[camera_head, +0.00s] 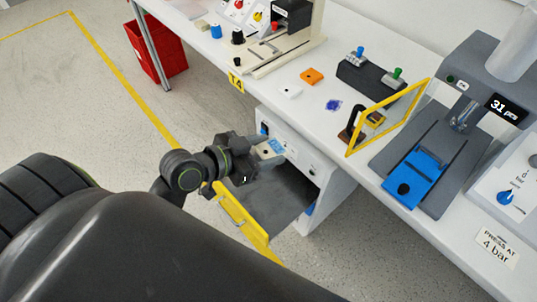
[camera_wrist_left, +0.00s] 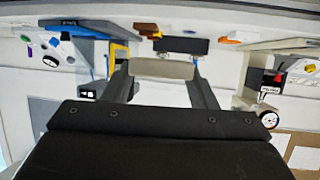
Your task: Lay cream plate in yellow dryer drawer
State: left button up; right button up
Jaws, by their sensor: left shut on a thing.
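The cream plate (camera_head: 267,152) is between the fingers of my left gripper (camera_head: 257,155). In the left wrist view the cream plate (camera_wrist_left: 162,68) spans the gap between the two dark fingers of the left gripper (camera_wrist_left: 163,82). The yellow dryer drawer (camera_head: 243,225) is pulled out below the bench, with a yellow front and a dark grey inside. The gripper and plate appear over the drawer's upper end, near the white dryer front (camera_head: 309,160); their height above it is hard to judge. My right gripper is not in view.
The white bench (camera_head: 335,130) overhangs the dryer. A yellow-framed panel (camera_head: 388,115) stands at its edge, beside a press with a blue slide (camera_head: 415,170). Orange (camera_head: 312,76) and white small blocks lie on the bench. A red bin (camera_head: 158,50) is on the floor.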

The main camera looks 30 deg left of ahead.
aim_at(258, 187)
jog(key=k+z, duration=0.25)
jog(key=k+l+z, duration=0.1)
jog(key=k+z, duration=0.15)
jog(key=z, duration=1.6)
jog(key=k+j+z, duration=0.25)
jog(key=j+z, duration=0.2)
jog(key=k+j+z, duration=0.25)
jog(key=z, duration=0.2)
jog(key=k+j, duration=1.3)
jog(key=k, duration=0.25)
jog(key=k+j, duration=0.65)
jog(key=k, duration=0.1)
